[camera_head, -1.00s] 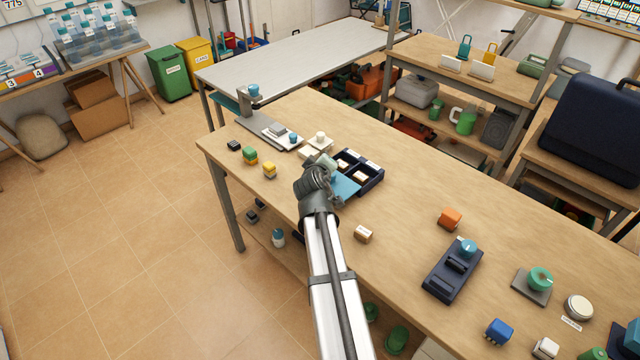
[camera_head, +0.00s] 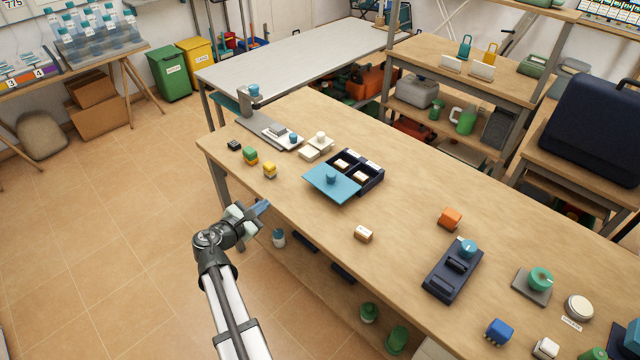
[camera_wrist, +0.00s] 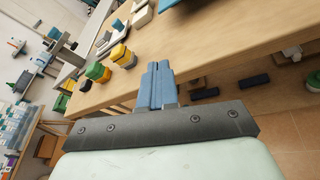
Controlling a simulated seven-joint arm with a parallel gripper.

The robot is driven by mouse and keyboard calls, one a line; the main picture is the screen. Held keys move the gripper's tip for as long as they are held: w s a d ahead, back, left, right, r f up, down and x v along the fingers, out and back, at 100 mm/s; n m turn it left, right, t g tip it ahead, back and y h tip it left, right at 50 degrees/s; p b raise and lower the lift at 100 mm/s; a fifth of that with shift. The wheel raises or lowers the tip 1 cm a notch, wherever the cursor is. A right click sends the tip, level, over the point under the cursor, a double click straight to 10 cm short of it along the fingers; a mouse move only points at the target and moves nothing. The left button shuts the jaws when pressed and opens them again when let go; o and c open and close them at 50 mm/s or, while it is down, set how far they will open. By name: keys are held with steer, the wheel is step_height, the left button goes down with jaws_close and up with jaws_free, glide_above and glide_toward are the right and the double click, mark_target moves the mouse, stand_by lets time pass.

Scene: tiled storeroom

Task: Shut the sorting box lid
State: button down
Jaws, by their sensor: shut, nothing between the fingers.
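The dark navy sorting box (camera_head: 374,184) stands on the wooden table, with compartments open to view and small white-topped brown blocks inside. Its flat blue lid (camera_head: 318,186) with a round blue knob (camera_head: 331,178) extends from the box's left side toward the table's front edge, leaving the compartments uncovered. My gripper (camera_head: 264,205) is shut and empty, near the table's front edge, to the left of and apart from the lid. Its blue fingers show pressed together in the wrist view (camera_wrist: 156,75).
Green (camera_head: 250,156) and yellow (camera_head: 269,170) blocks stand left of the lid. A small tan block (camera_head: 363,234) lies nearer the front edge, an orange block (camera_head: 450,218) and a navy device (camera_head: 452,272) to the right.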

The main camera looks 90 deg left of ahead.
steer(key=w+d+n+t, duration=0.1)
steer(key=w+n+t, duration=0.1)
steer(key=w+t, duration=0.3)
glide_toward(335, 173)
steer(key=w+a, duration=0.1)
steer(key=w+a+f, duration=0.1)
steer(key=a, duration=0.1)
steer(key=shift+w+a, duration=0.35)
steer(key=x, duration=0.9)
steer(key=shift+w+a, duration=0.15)
steer(key=shift+w, duration=0.05)
steer(key=shift+s, duration=0.1)
steer(key=v, duration=1.4)
